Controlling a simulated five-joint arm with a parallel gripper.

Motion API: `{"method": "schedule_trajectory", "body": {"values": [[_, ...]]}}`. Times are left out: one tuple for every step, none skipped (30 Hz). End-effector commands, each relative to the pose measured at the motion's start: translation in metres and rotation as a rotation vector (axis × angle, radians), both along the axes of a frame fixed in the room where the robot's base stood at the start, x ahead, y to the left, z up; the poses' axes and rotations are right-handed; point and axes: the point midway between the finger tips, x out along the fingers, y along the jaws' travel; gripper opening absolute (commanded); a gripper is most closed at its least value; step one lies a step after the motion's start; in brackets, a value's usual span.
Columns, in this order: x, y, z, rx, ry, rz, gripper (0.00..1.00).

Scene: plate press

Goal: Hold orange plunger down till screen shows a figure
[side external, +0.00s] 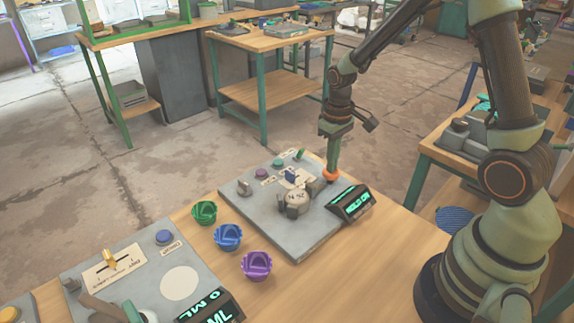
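The orange plunger (332,177) is at the back right of the grey panel (300,246). Its orange top shows directly under my gripper (333,171). My gripper points straight down with its tip on the plunger; its fingers look closed together as one narrow column, with nothing seen between them. How far the plunger is pressed in cannot be told. The screen (352,203) stands tilted at the panel's right edge, in front of the plunger. It shows green lettering that seems to read "HOLD ON", not a figure.
A grey dial (293,203) and small coloured controls sit on the same panel. Green (204,212), blue (228,237) and purple (256,265) cups stand left of it. A second panel (141,271) with its own display (210,308) is at front left.

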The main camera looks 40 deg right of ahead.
Motion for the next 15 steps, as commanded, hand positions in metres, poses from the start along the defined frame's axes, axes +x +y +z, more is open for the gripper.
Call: {"method": "schedule_trajectory", "body": {"values": [[-0.0004, 0.0001, -0.0005, 0.000, 0.001, 0.000, 0.00], [-0.0005, 0.0001, -0.0009, 0.000, 0.002, 0.000, 0.00], [-0.0007, 0.0001, -0.0017, 0.000, 0.002, 0.000, 0.00], [-0.0008, 0.0001, -0.0023, 0.000, 0.002, 0.000, 0.00], [-0.0009, 0.0001, -0.0027, 0.000, 0.002, 0.000, 0.00], [-0.0009, 0.0001, -0.0031, 0.000, 0.002, 0.000, 0.00], [-0.0008, 0.0001, -0.0031, 0.000, 0.002, 0.000, 0.00], [-0.0008, 0.0001, -0.0030, 0.000, 0.002, 0.000, 0.00], [-0.0009, 0.0001, -0.0030, 0.000, 0.002, 0.000, 0.00], [-0.0009, 0.0002, -0.0030, 0.000, 0.002, 0.000, 0.00], [-0.0009, 0.0002, -0.0030, 0.000, 0.002, 0.000, 0.00], [-0.0009, 0.0002, -0.0030, 0.000, 0.002, 0.000, 0.00], [-0.0010, 0.0002, -0.0031, 0.000, 0.002, 0.000, 0.00], [-0.0010, 0.0002, -0.0034, 0.000, 0.003, 0.000, 0.00], [-0.0011, 0.0002, -0.0040, 0.000, 0.003, 0.000, 0.00]]}}
